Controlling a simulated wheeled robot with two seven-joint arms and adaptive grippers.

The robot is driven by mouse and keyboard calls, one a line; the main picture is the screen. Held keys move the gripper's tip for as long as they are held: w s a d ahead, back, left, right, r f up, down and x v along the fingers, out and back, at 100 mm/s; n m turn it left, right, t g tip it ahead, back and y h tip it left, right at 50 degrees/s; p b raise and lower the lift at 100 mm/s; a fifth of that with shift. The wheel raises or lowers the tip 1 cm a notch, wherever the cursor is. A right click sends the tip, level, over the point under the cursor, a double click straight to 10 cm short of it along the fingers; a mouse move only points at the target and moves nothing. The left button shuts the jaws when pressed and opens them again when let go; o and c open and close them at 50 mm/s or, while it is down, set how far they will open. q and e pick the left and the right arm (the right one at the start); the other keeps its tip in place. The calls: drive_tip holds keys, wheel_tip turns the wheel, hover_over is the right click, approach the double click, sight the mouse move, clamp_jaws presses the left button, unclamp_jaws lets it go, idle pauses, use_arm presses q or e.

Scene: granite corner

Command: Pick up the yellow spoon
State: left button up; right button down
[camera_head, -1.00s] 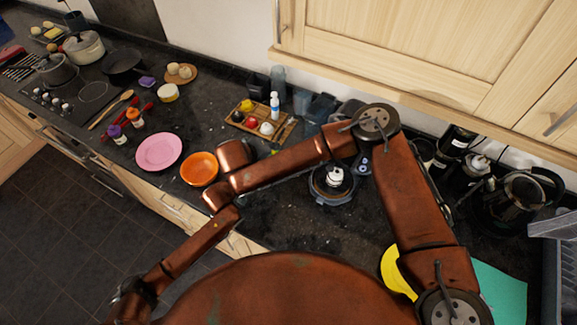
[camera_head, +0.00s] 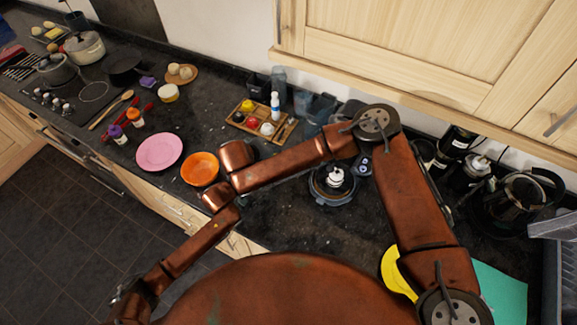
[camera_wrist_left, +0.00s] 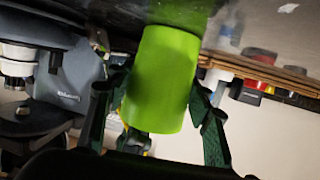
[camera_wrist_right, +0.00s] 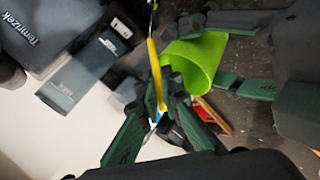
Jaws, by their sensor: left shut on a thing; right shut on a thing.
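The yellow spoon (camera_wrist_right: 154,58) shows in the right wrist view as a thin yellow handle. My right gripper (camera_wrist_right: 163,95) is shut on it. A bright green cup (camera_wrist_left: 161,78) fills the middle of the left wrist view. My left gripper (camera_wrist_left: 157,105) is shut around it, one finger on each side. The cup also shows just right of the spoon in the right wrist view (camera_wrist_right: 197,60). The spoon passes close to the cup's edge; I cannot tell if they touch. In the head view my arms hide the spoon and the cup.
In the head view a wooden tray (camera_head: 240,123) of small items, an orange bowl (camera_head: 200,169) and a pink plate (camera_head: 159,152) stand on the dark counter. A grey machine (camera_wrist_left: 62,75) is close in the left wrist view. Cupboards (camera_head: 420,50) overhang the counter's back.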

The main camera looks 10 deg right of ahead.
wheel_tip(320, 180, up, 9)
drive_tip(key=shift+r, duration=0.1)
wheel_tip(320, 180, up, 12)
drive_tip(key=a+n+y, duration=0.2)
drive_tip(key=n+y, duration=0.2)
drive_tip(key=y, duration=0.7)
drive_tip(key=shift+w+d+f, duration=0.1)
drive_tip(key=shift+w+f, duration=0.1)
drive_tip(key=shift+f, duration=3.15)
drive_tip(key=shift+w+d+f, duration=0.1)
drive_tip(key=shift+w+f, duration=0.05)
drive_tip(key=shift+f, duration=3.2)
